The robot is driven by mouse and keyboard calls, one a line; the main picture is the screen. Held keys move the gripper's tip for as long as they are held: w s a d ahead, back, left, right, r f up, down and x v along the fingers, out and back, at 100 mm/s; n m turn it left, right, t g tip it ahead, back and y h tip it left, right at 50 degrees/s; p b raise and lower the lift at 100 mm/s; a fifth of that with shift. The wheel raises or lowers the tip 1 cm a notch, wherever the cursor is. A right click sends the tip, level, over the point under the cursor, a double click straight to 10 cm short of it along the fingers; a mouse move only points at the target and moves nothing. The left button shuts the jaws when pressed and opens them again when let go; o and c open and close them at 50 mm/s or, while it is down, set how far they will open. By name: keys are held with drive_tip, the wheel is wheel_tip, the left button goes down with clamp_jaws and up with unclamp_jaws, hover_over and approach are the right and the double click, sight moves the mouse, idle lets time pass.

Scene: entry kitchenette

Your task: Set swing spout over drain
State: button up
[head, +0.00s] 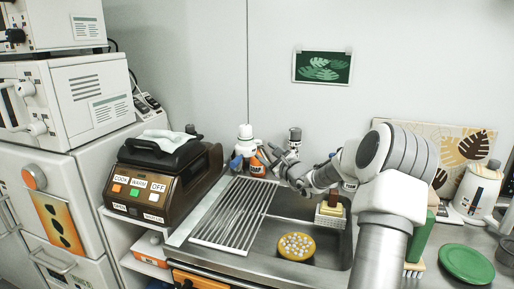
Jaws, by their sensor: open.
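My gripper (268,157) is at the back of the sink counter, near the bottles by the wall. It is open, and its small dark fingers are hard to make out. The sink basin (334,252) is right of the ribbed drying rack. A round yellow-rimmed disc with pale dots (297,246) lies in the basin; it may be the drain cover, but I cannot tell for sure. I cannot make out the swing spout; my arm covers part of the area behind the basin. I cannot tell whether my gripper touches anything.
The drying rack (232,215) covers the left of the sink. A brown cooker (165,178) stands left of it. A white-topped bottle (245,134) stands at the back. A sponge caddy (330,216) is at the basin's right, and a green plate (466,264) lies further right.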

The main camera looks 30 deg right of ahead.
drive_tip(key=w, duration=0.6)
drive_tip(key=shift+w, duration=0.35)
drive_tip(key=shift+d, duration=0.1)
clamp_jaws()
idle(1.0)
